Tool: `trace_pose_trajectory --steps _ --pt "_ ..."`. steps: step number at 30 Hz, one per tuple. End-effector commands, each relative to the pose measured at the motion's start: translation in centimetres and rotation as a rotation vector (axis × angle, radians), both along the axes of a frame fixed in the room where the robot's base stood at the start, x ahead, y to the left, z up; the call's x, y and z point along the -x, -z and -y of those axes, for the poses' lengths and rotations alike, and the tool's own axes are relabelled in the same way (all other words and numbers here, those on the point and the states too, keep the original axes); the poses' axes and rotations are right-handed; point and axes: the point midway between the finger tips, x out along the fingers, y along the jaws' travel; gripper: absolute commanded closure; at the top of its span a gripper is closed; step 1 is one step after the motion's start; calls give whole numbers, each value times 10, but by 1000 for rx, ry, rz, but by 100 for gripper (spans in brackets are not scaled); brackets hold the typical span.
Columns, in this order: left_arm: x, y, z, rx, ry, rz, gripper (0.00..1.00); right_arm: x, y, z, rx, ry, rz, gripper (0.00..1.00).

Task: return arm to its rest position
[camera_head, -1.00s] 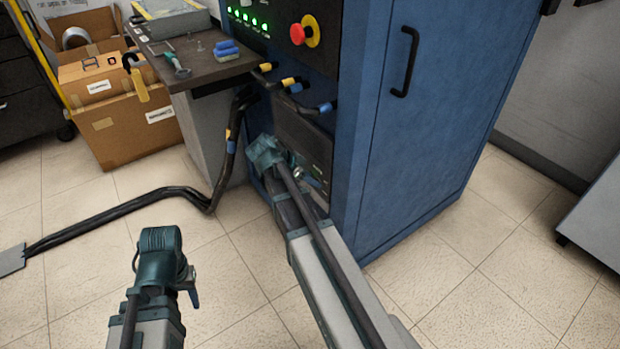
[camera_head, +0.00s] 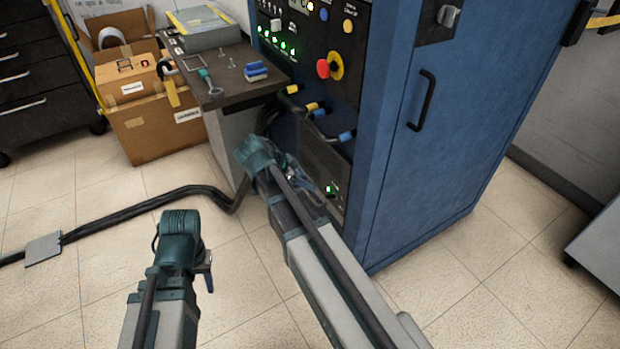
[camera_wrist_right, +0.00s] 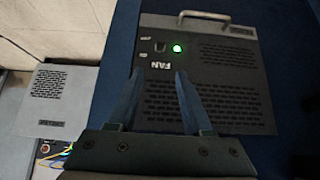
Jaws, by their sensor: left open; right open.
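My right arm reaches up the middle of the head view, with its gripper (camera_head: 318,190) in front of the lower front of the blue cabinet (camera_head: 430,150). In the right wrist view its two blue fingers (camera_wrist_right: 158,88) are apart with nothing between them. They point at a dark FAN panel (camera_wrist_right: 205,75) with a lit green light and a handle at its top edge. I cannot tell the exact gap to the panel. My left gripper (camera_head: 209,272) is low in the head view above the floor, empty, its fingers partly hidden by the wrist.
A dark bench (camera_head: 235,85) with tools stands left of the cabinet. Cardboard boxes (camera_head: 150,120) are beside it. A black cable (camera_head: 150,205) crosses the floor to a grey plate (camera_head: 44,249). Colour-banded cable ends (camera_head: 318,110) stick out of the cabinet front.

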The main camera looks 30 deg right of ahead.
Motion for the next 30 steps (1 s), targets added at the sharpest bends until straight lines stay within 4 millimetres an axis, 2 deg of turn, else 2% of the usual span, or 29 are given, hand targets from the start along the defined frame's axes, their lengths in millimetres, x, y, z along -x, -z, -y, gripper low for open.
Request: trace_pose_trajectory --steps 16,19,23,30 --pt "0 -2 0 1 0 0 54 0 -2 -2 0 0 0 50" --pt "0 -2 0 1 0 0 54 3 0 -7 -10 -27 -18 50" --pt "0 -2 0 1 0 0 54 20 9 -38 -66 -199 -134 50" --pt "0 -2 0 1 0 0 54 78 32 -133 -236 -831 -476 50"
